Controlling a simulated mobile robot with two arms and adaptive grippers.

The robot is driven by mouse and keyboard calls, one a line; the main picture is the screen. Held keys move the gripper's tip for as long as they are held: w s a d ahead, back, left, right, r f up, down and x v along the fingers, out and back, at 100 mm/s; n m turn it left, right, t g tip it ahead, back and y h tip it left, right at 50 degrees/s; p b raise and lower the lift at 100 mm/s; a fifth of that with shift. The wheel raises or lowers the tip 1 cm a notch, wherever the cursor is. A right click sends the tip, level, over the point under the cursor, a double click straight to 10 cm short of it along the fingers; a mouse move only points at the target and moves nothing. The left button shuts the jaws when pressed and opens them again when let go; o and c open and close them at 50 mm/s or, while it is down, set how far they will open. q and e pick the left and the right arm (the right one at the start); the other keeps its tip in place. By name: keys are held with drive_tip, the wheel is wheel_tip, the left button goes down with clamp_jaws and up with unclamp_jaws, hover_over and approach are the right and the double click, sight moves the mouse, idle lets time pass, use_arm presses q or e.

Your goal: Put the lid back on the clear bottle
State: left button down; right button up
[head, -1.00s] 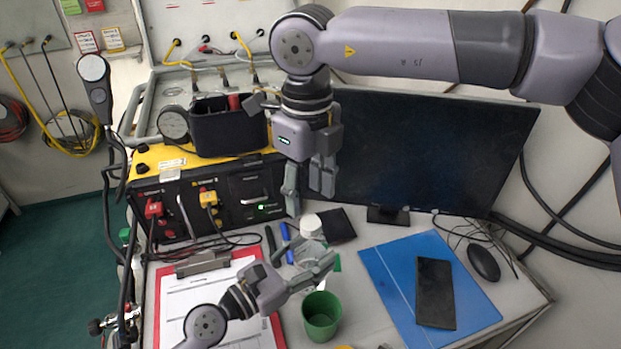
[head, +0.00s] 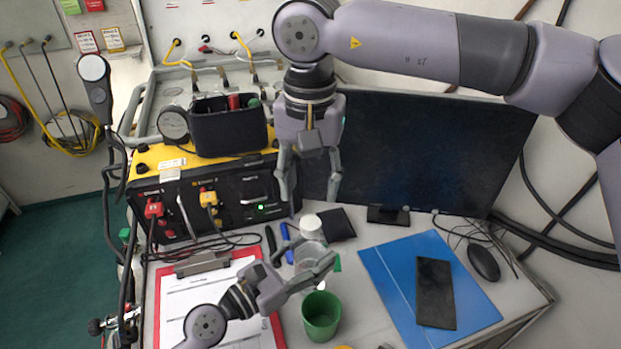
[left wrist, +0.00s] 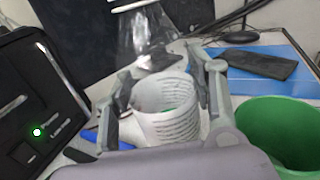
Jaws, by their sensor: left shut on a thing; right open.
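My left gripper (head: 316,265) is shut around the clear bottle (head: 309,254) above the desk. In the left wrist view, a pale cylinder with printed lines (left wrist: 168,112) is between its fingers; a blurred see-through shape shows beyond it. A white round lid-like piece (head: 311,224) shows just above the held bottle in the head view. I cannot tell whether it sits on the bottle or stands behind it. My right gripper (head: 311,202) is open and points down, its fingers spread just above this white piece, with nothing visible between them.
A green cup (head: 321,318) stands close to my left gripper. A clipboard (head: 180,300) is at left, the yellow-black air panel (head: 180,200) behind it. The monitor (head: 430,150) stands behind; a blue folder (head: 385,285) with a dark phone (head: 435,290) is at right.

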sight(311, 223)
drive_tip(key=shift+n, duration=0.9)
drive_tip(key=shift+f, duration=3.95)
